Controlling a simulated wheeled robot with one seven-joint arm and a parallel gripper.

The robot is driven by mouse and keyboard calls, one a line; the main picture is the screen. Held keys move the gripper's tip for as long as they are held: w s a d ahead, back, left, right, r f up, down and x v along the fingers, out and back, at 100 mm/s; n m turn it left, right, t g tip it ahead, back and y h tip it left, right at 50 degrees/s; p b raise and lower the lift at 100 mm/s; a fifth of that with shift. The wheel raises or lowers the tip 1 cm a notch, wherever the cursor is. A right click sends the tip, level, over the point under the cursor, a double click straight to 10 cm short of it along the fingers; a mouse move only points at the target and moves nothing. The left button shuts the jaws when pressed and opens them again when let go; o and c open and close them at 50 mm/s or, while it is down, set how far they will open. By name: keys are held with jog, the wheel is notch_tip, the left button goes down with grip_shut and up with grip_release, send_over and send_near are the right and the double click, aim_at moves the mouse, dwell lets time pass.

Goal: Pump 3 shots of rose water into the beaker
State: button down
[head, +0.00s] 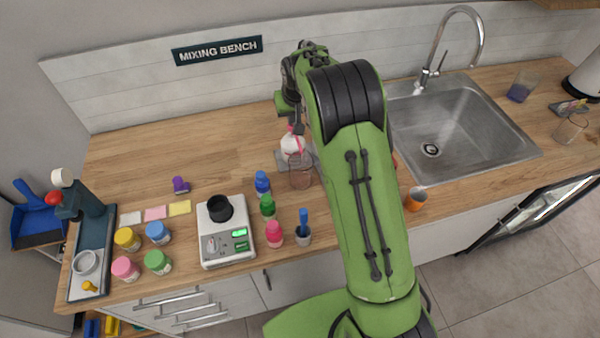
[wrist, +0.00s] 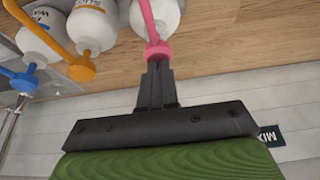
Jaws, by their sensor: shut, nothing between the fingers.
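A white bottle with a pink pump (head: 292,145) stands near the back of the counter, partly hidden by my arm. A clear beaker (head: 301,180) with a faint pinkish tint stands just in front of it, below the pink spout. In the wrist view the pink pump head (wrist: 158,51) is right at the tips of my gripper (wrist: 157,66). The fingers are shut and empty, and they appear to touch the pump head. The bottle's white body (wrist: 166,14) is cut off by the top edge, and its label is not readable.
In the wrist view, white bottles with an orange pump (wrist: 80,68) and a blue pump (wrist: 24,82) stand beside the pink one. A scale (head: 227,232) and small coloured bottles (head: 267,205) are left of the beaker. The sink (head: 455,130) is right of my arm.

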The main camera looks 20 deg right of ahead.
jog(key=shift+s+f+b, duration=0.1)
jog(key=shift+f+b, duration=0.3)
jog(key=shift+f, duration=0.3)
jog(key=shift+r, duration=0.1)
jog(key=shift+r+p, duration=1)
jog(key=shift+r, duration=0.25)
notch_tip(320, 180, up, 6)
jog(key=p, duration=0.4)
